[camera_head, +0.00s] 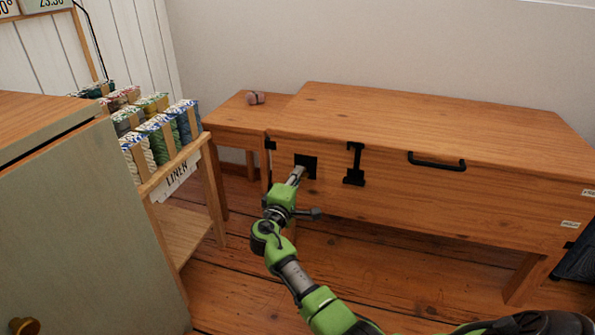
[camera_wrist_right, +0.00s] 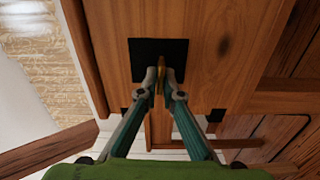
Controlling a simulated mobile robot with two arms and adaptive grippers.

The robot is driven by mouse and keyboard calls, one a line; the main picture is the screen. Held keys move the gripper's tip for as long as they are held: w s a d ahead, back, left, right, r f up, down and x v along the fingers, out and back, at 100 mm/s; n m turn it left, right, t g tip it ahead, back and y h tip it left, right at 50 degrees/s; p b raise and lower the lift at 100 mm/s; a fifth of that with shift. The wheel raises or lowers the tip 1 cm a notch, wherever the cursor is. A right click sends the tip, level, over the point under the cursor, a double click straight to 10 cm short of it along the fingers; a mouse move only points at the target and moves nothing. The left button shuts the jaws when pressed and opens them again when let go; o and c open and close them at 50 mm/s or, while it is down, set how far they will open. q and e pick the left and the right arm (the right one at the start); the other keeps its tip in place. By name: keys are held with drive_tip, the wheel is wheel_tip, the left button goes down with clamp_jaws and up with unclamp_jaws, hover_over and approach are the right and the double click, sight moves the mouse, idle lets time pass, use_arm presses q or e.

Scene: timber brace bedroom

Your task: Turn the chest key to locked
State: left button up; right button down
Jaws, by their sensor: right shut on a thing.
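The wooden chest (camera_head: 420,195) stands against the back wall, with a black square lock plate (camera_head: 312,160) at the left of its front. The plate also shows in the right wrist view (camera_wrist_right: 150,52). My right gripper (camera_head: 298,174) is at the plate. In the wrist view its fingertips (camera_wrist_right: 160,80) are shut on a thin brass-coloured key (camera_wrist_right: 161,64) at the plate's lower edge area. Most of the key is hidden between the fingers, and its turn position is hard to tell. My left gripper is not in view.
The chest has a black handle (camera_head: 436,162). Floor before it is clear.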

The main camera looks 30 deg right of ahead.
drive_tip(key=shift+n, duration=0.3)
idle(0.4)
drive_tip(key=c, duration=2.2)
unclamp_jaws()
drive_tip(key=shift+c, duration=0.2)
drive_tip(key=v, duration=1.2)
